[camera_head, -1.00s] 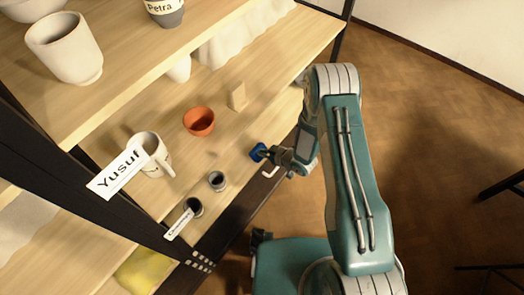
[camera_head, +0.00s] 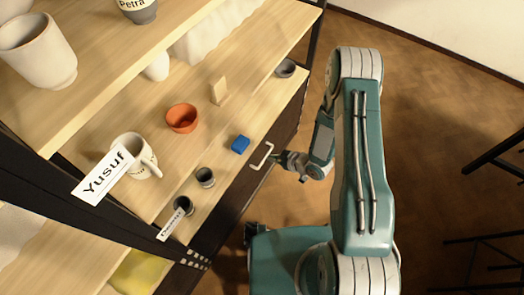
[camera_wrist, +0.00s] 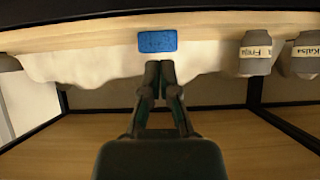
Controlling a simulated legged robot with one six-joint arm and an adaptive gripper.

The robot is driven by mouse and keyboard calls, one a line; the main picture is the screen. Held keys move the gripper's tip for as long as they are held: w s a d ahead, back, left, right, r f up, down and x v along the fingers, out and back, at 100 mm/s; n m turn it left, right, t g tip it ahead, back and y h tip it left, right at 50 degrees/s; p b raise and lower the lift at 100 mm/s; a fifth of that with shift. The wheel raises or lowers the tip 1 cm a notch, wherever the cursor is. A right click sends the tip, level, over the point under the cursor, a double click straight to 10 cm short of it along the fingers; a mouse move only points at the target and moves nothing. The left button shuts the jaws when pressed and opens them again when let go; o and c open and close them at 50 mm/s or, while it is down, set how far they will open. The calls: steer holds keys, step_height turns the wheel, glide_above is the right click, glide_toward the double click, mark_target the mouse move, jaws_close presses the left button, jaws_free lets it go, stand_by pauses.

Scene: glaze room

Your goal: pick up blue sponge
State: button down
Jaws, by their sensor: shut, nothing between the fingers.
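The blue sponge (camera_head: 240,144) lies on the wooden shelf board near its front edge. It also shows in the wrist view (camera_wrist: 158,41), just beyond my fingertips. My gripper (camera_head: 280,158) is out past the board's front edge, to the right of the sponge and apart from it. In the wrist view my gripper (camera_wrist: 159,67) has its fingers together with nothing between them.
An orange bowl (camera_head: 182,118), a tan block (camera_head: 218,90), a mug (camera_head: 133,158) and small dark cups (camera_head: 205,177) stand on the same board. A white handle (camera_head: 262,155) sits at the front edge, between sponge and gripper. Labelled jars (camera_wrist: 255,52) show in the wrist view.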

steer(key=d, duration=0.1)
glide_toward(240, 142)
steer(key=x, duration=0.6)
steer(key=shift+w+a+r, duration=0.2)
steer(key=shift+a+r, duration=0.1)
steer(key=shift+a, duration=0.1)
steer(key=shift+w+a+f, duration=0.2)
steer(key=shift+a+f, duration=0.1)
steer(key=shift+f, duration=0.5)
steer(key=shift+s+d, duration=0.1)
